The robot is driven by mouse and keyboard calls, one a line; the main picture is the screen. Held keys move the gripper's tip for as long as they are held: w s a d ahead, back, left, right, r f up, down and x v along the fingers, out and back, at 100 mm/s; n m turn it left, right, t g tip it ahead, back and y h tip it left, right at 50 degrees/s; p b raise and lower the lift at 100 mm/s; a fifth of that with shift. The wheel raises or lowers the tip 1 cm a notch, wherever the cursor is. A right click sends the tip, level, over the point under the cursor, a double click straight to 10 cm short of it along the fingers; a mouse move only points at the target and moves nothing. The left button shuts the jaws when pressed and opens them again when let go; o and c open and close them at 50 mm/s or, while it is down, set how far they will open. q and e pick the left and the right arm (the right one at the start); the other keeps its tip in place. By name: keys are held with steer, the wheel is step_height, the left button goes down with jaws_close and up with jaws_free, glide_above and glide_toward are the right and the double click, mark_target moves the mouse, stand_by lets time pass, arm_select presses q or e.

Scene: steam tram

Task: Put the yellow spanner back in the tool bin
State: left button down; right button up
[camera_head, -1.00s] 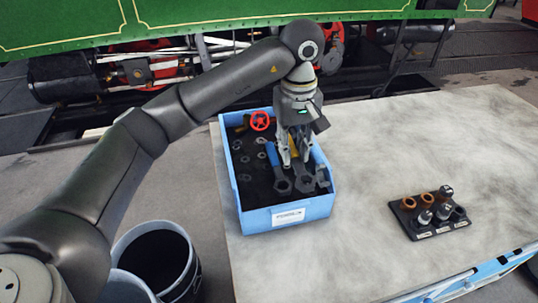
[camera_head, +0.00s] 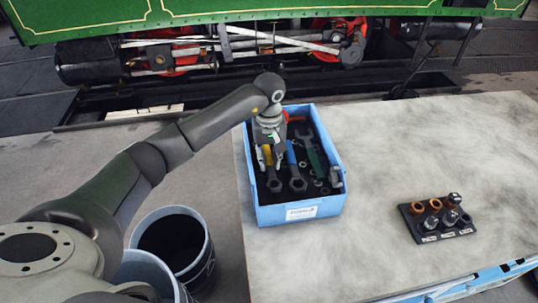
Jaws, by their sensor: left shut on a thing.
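The blue tool bin (camera_head: 300,198) stands on the table with a label on its front wall. My left gripper (camera_head: 268,166) points down inside the bin at its left side. It is shut on the yellow spanner (camera_head: 267,153), whose yellow handle shows between the fingers and whose dark head points to the front. I cannot tell whether the spanner touches the bin floor. A blue-handled spanner (camera_head: 291,153) lies just to its right, and a green-handled one (camera_head: 315,160) further right. My right gripper is not in view.
A black socket tray (camera_head: 436,236) stands to the right on the grey table (camera_head: 400,150). Buckets (camera_head: 205,262) stand at the front left. A green locomotive is behind.

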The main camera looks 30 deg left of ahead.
arm_select(q)
steer(key=shift+f, duration=0.35)
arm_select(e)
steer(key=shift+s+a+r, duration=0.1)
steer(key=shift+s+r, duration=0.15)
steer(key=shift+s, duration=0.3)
arm_select(q)
steer(key=shift+f, duration=0.1)
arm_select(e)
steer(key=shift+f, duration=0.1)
arm_select(q)
steer(key=c, duration=1.2)
jaws_free()
steer(key=shift+c, duration=0.2)
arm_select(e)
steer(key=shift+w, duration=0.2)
